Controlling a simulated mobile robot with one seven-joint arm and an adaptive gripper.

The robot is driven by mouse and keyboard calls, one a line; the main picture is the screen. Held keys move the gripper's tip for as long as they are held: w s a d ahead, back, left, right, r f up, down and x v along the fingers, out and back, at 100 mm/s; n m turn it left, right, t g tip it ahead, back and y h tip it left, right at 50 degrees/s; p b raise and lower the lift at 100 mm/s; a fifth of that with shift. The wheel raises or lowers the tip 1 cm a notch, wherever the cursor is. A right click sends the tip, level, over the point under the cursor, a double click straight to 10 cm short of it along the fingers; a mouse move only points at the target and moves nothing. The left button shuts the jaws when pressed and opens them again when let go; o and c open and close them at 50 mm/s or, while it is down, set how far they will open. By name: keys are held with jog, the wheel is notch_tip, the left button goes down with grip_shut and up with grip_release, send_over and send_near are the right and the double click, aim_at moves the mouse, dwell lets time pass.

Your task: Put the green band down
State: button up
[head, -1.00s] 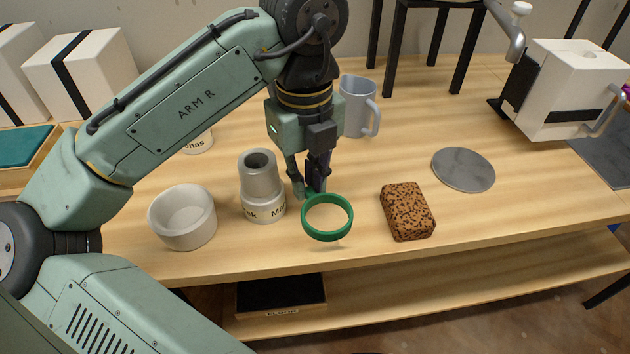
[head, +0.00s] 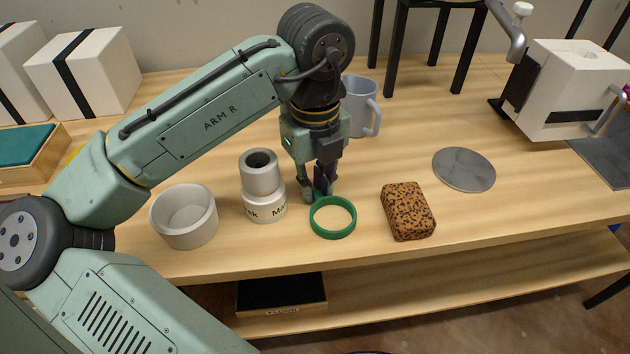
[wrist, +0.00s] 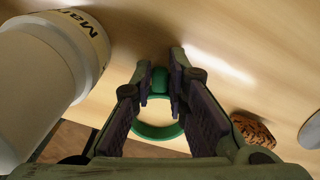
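The green band (head: 333,231) is a flat ring in front of my gripper (head: 316,192), near the front of the wooden table. It looks level and at or very near the tabletop; I cannot tell whether it touches. My gripper points down, its fingers closed about the band's far edge. In the wrist view, the band's edge (wrist: 159,82) shows between my fingertips (wrist: 160,92), and the rest of the ring curves below between the fingers.
A grey stepped cylinder with a lettered label (head: 262,180) stands close left of my gripper, a pale bowl (head: 183,228) farther left. A speckled brown block (head: 408,211) lies to the right, with a grey disc (head: 463,169) beyond. A grey jug (head: 358,105) stands behind.

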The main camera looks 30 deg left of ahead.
jog(key=o, duration=0.4)
notch_tip(320, 180, up, 12)
jog(key=p, duration=0.1)
jog(key=shift+r, duration=0.2)
dwell(0.7)
